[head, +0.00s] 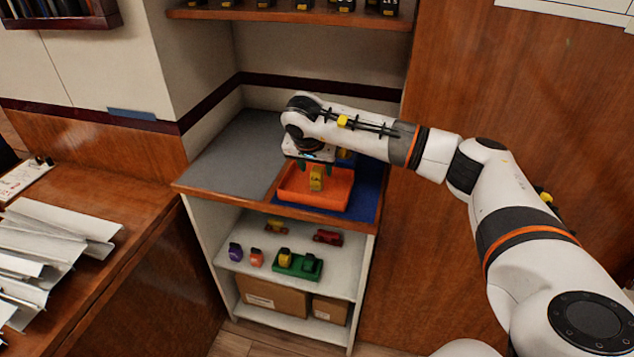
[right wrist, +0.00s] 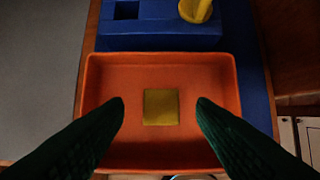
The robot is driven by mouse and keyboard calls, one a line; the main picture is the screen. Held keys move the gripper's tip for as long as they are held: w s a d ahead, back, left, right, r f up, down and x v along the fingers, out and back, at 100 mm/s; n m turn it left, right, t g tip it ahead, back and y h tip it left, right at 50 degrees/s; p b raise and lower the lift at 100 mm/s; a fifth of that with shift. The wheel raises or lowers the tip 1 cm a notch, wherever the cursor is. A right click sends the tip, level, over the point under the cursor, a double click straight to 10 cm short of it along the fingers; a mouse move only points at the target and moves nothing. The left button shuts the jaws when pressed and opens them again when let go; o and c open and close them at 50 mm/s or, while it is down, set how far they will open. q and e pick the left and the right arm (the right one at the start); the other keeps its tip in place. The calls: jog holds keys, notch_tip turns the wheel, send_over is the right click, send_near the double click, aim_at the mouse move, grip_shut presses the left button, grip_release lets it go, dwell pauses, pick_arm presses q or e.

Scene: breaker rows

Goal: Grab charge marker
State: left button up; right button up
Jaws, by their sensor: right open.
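A yellow block, which looks like the charge marker (right wrist: 160,107), shows in an orange tray (right wrist: 230,80) in the right wrist view. In the head view the yellow marker (head: 316,180) stands in the orange tray (head: 335,203) on the counter. My right gripper (head: 315,168) is above the tray, pointing down. In the right wrist view its dark green fingers (right wrist: 160,102) are open, one on each side of the yellow block, with a gap on both sides. My left gripper is not in view.
A blue block (right wrist: 160,32) with a square hole and a yellow piece (right wrist: 196,9) is beyond the tray. Grey counter (head: 230,150) is clear to the left. The shelf below holds small coloured items and a green tray (head: 298,265). An upper shelf (head: 290,14) overhangs.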

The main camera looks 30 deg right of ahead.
aim_at(317, 170)
jog(key=x, duration=0.3)
jog(key=shift+d+f, duration=0.1)
jog(key=shift+c, duration=0.3)
jog(key=c, duration=1)
